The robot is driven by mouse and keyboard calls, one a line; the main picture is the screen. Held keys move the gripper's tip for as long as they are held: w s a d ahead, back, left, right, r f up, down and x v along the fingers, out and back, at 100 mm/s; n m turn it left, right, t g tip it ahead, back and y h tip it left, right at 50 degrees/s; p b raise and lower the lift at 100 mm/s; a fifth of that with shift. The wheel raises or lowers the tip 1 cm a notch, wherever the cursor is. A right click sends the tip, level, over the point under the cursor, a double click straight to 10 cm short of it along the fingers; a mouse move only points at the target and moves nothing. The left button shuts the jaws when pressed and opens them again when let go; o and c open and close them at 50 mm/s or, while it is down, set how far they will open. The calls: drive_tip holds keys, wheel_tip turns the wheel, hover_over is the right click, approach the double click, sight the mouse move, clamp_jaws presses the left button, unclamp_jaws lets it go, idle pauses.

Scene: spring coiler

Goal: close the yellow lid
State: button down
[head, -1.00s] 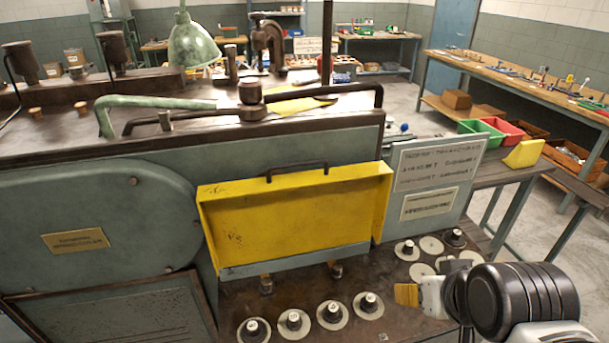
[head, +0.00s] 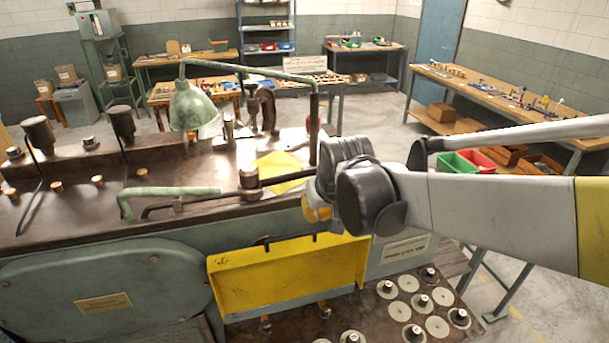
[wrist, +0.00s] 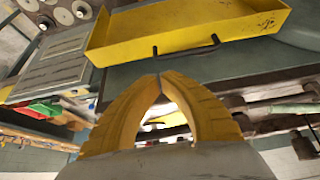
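The yellow lid (head: 285,278) is a shallow panel with raised side rims on the front of the green machine. Its dark bar handle (wrist: 188,49) is at its upper edge; in the wrist view, which is turned over, it shows below the lid (wrist: 190,25). My gripper (head: 318,212) is above the lid's upper right part in the head view. In the wrist view its yellow fingers (wrist: 159,77) meet at the tips with nothing between them. The tips point toward the handle and look apart from it. The exact distance cannot be told.
A green pipe and dark bar (head: 195,198) run over the machine top, near a green lamp (head: 192,106) and an upright post (head: 314,130). Round discs with knobs (head: 400,310) cover the lower right shelf. A sign plate (wrist: 55,65) is beside the lid.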

drive_tip(key=w+a, duration=0.2)
hover_over(305, 237)
wheel_tip(305, 237, down, 8)
drive_tip(key=shift+w+f, duration=0.1)
drive_tip(key=shift+f, duration=0.1)
drive_tip(key=shift+f, duration=0.1)
idle(0.3)
